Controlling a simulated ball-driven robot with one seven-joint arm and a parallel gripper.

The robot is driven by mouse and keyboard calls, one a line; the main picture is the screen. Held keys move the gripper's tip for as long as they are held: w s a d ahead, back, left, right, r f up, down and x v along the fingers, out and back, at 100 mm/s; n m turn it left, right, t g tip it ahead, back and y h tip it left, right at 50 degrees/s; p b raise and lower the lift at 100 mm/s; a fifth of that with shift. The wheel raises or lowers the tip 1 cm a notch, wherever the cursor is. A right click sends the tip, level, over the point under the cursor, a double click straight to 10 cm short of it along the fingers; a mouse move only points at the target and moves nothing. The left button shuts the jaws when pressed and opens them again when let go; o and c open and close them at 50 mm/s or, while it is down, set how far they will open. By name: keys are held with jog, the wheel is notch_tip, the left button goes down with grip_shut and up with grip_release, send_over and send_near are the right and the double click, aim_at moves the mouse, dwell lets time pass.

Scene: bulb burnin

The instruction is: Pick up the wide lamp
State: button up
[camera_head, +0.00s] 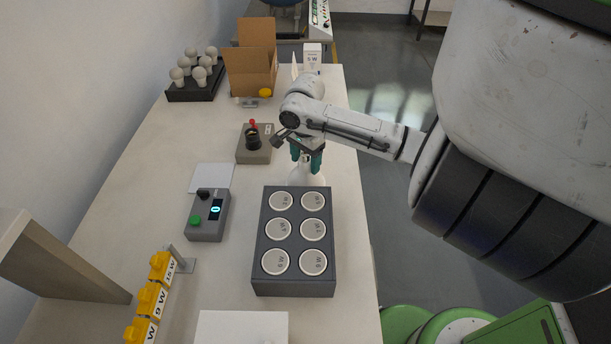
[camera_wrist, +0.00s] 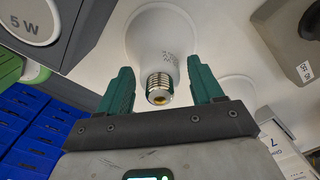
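A white bulb with a threaded metal base (camera_wrist: 160,45), which looks like the wide lamp, is in the middle of the wrist view. Its metal base points toward my gripper, and its globe widens away from it. In the head view its pale body (camera_head: 306,176) shows partly below my gripper, just behind the dark grey block. My gripper (camera_head: 307,160) points down over it. Its green fingers (camera_wrist: 160,75) are spread on either side of the bulb in the wrist view. I cannot tell whether the fingertips touch the glass.
The dark grey block (camera_head: 257,245), with several round white wattage discs, stands close in front. A tester with a green button (camera_head: 207,220) and a grey box with a black socket (camera_head: 252,148) are to the left. Several bulbs in a black tray (camera_head: 195,95) and a cardboard box (camera_head: 250,70) stand behind.

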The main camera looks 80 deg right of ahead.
grip_shut()
dwell(0.4)
